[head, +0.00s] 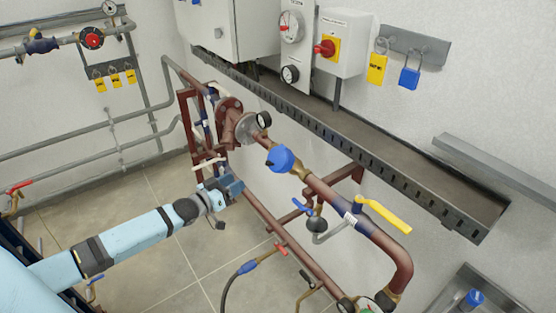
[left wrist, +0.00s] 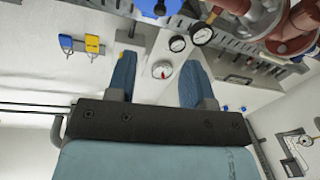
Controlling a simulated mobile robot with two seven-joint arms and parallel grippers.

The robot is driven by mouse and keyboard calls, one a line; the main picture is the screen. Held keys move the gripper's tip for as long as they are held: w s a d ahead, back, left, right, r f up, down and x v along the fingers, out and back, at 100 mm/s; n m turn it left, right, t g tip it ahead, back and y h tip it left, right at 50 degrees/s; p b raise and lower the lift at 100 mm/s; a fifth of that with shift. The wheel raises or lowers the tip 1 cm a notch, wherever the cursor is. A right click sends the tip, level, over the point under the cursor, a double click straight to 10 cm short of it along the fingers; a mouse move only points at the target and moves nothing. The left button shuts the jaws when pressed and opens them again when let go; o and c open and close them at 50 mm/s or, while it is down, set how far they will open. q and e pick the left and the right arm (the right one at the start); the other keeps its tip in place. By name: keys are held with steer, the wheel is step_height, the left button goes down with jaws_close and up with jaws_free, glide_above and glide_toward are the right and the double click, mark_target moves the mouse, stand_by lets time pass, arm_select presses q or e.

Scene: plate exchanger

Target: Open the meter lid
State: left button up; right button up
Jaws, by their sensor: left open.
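The meter (head: 281,160) is a round blue body with a blue lid on the copper-brown pipe, in the middle of the head view. Its lid looks closed, though it is small in the picture. My left gripper (head: 230,186) is to the left of the meter and apart from it, beside the brown pipe frame. In the left wrist view its two blue fingers (left wrist: 157,72) are spread with nothing between them. A blue part (left wrist: 150,8) at the top edge of that view may be the meter. My right gripper is not in view.
A yellow-handled valve (head: 384,215) sits right of the meter on the same pipe. A grey slotted tray (head: 370,160) runs along the wall behind.

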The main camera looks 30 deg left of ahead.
mark_target(267, 163)
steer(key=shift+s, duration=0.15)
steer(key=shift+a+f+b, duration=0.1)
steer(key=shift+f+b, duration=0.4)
steer(key=shift+b, duration=0.5)
arm_select(q)
steer(key=b+x, duration=0.1)
steer(key=x, duration=1.1)
steer(key=shift+w+f+b, duration=0.1)
steer(key=shift+b, duration=0.25)
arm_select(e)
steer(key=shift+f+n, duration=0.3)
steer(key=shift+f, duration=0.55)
arm_select(q)
steer(key=shift+w+d, duration=0.15)
steer(key=shift+w, duration=0.3)
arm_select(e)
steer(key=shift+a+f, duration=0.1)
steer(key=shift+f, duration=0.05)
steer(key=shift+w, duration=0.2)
arm_select(q)
jaws_close()
